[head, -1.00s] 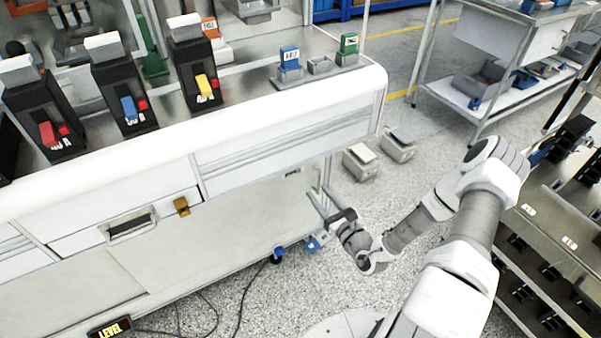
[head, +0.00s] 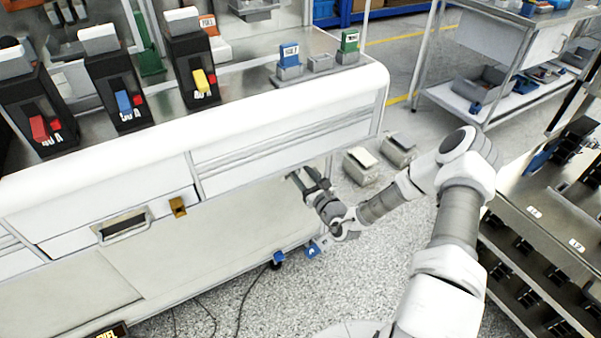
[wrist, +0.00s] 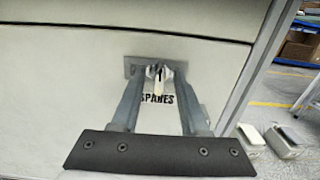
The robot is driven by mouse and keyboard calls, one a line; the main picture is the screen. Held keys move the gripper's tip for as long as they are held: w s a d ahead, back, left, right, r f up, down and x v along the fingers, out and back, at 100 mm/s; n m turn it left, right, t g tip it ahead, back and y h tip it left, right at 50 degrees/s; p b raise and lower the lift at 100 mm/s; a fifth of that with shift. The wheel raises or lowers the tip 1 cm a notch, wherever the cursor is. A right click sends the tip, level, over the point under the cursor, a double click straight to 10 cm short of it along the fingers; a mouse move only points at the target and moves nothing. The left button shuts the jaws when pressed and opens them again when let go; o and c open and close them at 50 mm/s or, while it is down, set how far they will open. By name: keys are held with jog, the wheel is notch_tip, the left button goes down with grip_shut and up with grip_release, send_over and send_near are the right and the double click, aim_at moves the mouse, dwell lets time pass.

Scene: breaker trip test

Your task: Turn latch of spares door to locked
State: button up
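The spares door (wrist: 65,85) is a pale panel carrying the black word SPARES in the wrist view. Its latch (wrist: 159,73) is a small light knob with a dark mark pointing roughly upward, on a grey metal plate (wrist: 131,66). My gripper (wrist: 157,72) is open, with one finger on each side of the knob. I cannot tell whether the fingers touch it. In the head view my gripper (head: 297,178) is at the right end of the cabinet front, below the drawers, and hides the latch.
A brass-coloured piece (head: 178,207) and a recessed handle (head: 124,226) are on the cabinet front to the left. Breakers (head: 195,70) stand on the bench top. Two small boxes (head: 361,166) are on the floor to the right. A rack (head: 545,220) stands at the right.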

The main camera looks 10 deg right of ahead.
grip_shut()
jog(key=shift+n+p, duration=0.3)
jog(key=shift+p, duration=0.05)
jog(key=shift+s+a+f+n+p, duration=0.1)
jog(key=shift+n+p, duration=1.1)
jog(key=shift+n, duration=1.65)
jog(key=shift+w+f+n+p, duration=0.1)
jog(key=shift+n+p, duration=1.15)
jog(key=shift+n, duration=1.65)
jog(key=shift+s+a+f+n+p, duration=0.1)
jog(key=shift+n+p, duration=1.1)
jog(key=shift+n, duration=1.65)
jog(key=shift+d, duration=0.1)
jog(key=shift+o, duration=0.6)
grip_release()
